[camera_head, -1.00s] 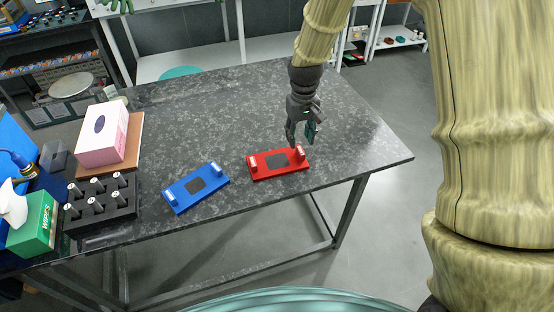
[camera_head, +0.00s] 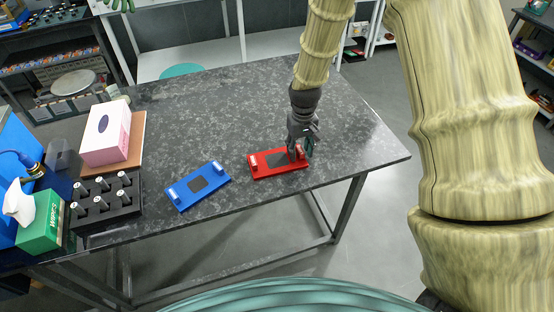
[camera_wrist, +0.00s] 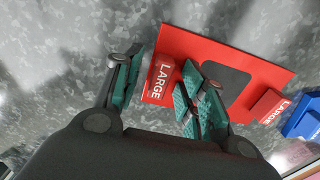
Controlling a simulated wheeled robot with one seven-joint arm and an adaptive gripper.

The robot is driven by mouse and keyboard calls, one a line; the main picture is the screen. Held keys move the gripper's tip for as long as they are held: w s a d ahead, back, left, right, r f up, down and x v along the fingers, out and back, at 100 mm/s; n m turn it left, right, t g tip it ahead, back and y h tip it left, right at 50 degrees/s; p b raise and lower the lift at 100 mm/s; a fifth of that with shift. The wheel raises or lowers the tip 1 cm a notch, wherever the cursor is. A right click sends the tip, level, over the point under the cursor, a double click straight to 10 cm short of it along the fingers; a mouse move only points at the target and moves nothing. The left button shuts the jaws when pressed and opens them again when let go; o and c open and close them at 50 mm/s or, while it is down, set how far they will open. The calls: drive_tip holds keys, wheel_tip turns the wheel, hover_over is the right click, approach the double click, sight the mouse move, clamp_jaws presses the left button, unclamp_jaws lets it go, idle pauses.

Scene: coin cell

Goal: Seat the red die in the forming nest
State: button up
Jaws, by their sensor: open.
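The red die (camera_head: 283,170) is a flat red plate with a dark square pad and a raised red block at each end. It lies on the stone-topped table. It also shows in the wrist view (camera_wrist: 193,48), where its end blocks read LARGE. My gripper (camera_head: 299,156) is at the plate's right end in the head view and partly hides the block there. In the wrist view, my gripper (camera_wrist: 163,78) is open, with one finger on each side of that block. I cannot tell whether the fingers touch it. I cannot make out a forming nest for certain.
A similar blue plate (camera_head: 219,188) lies left of the red one. Further left are a black holder (camera_head: 125,209) with several pegs, a pink box (camera_head: 106,148) on a brown board, and a green wipes box (camera_head: 42,230). The back of the table (camera_head: 220,105) is clear.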

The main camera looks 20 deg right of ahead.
clamp_jaws()
drive_tip(key=shift+r, duration=0.1)
idle(0.3)
